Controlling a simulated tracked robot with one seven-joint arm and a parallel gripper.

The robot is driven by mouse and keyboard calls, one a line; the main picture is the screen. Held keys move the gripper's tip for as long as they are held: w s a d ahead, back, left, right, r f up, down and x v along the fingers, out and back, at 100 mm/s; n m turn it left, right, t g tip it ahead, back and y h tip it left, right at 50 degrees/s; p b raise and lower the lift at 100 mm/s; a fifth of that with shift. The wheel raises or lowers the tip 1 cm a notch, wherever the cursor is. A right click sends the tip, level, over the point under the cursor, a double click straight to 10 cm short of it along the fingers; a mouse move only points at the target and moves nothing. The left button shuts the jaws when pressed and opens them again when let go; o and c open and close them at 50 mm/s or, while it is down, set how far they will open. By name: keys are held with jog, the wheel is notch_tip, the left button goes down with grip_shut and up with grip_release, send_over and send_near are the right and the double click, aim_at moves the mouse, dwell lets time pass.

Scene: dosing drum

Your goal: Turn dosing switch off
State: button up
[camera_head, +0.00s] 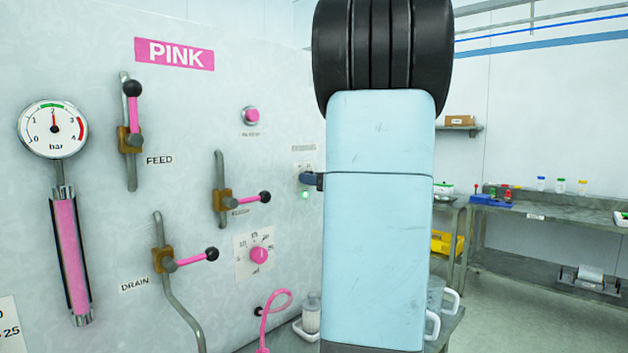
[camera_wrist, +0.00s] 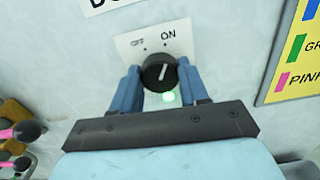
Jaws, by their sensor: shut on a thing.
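The dosing switch (camera_wrist: 158,73) is a round black knob on a white plate marked OFF and ON, seen in the wrist view. Its white pointer leans up and slightly right, toward the ON mark. A green lamp (camera_wrist: 169,97) glows just below the knob. My gripper (camera_wrist: 157,78) has its two blue fingers on either side of the knob, shut on it. In the head view my arm hides the switch; a dark blue finger (camera_head: 309,179) shows at the wall, with the green lamp (camera_head: 304,195) beneath it.
Left on the panel are FEED (camera_head: 132,140) and DRAIN (camera_head: 166,260) valves, another lever valve (camera_head: 224,201), a pink dial (camera_head: 259,255) and a pressure gauge (camera_head: 53,128). A yellow colour chart (camera_wrist: 296,60) is right of the switch. Benches (camera_head: 555,212) stand behind at right.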

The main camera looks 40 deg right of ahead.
jog(key=shift+n, duration=0.4)
jog(key=n, duration=1.1)
jog(key=shift+a+f, duration=0.15)
dwell(0.5)
jog(key=o, duration=1.1)
jog(key=shift+c, duration=0.2)
jog(key=shift+s, duration=0.1)
jog(key=s+d, duration=0.2)
jog(key=s, duration=1.1)
jog(key=shift+s, duration=0.25)
